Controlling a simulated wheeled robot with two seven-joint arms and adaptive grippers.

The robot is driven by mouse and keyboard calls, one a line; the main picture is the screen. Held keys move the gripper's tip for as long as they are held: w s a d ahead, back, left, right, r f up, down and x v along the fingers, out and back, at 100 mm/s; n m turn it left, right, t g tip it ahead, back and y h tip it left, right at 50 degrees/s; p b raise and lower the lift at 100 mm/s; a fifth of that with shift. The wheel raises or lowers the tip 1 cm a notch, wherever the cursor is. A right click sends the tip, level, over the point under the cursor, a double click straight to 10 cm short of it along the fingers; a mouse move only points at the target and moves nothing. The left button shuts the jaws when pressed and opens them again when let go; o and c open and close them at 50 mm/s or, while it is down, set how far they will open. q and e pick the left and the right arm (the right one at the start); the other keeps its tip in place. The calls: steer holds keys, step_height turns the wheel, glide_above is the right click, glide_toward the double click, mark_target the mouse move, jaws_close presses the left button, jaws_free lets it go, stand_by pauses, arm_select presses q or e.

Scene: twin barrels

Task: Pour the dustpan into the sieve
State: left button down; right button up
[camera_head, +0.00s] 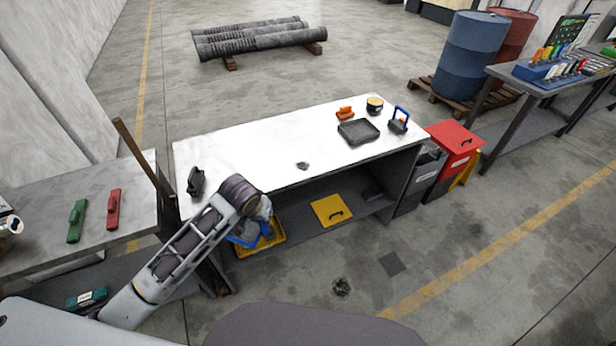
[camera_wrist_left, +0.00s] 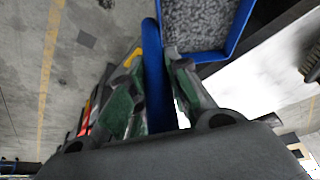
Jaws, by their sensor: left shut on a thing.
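My left gripper (camera_wrist_left: 153,95) is shut on the blue handle (camera_wrist_left: 152,60) of the dustpan. The blue dustpan (camera_wrist_left: 233,48) holds grey granules (camera_wrist_left: 200,25) in the wrist view. In the head view the dustpan (camera_head: 245,240) shows below my left wrist, in front of the white table's left part, partly hidden by the arm. A shallow dark square tray (camera_head: 358,131), which may be the sieve, lies at the table's right; its mesh cannot be made out. My right gripper is not in view.
The white table (camera_head: 260,150) also carries a dark lump (camera_head: 302,165), an orange-handled tool (camera_head: 345,113), a round tin (camera_head: 374,105) and a blue-framed item (camera_head: 399,122). A yellow lid (camera_head: 332,210) lies on the lower shelf. Red and grey bins stand right; the table's middle is mostly clear.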

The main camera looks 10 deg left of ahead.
arm_select(q)
steer(key=s+f, duration=0.3)
steer(key=f, duration=0.8)
steer(key=shift+s+f, duration=0.2)
steer(key=shift+f, duration=0.05)
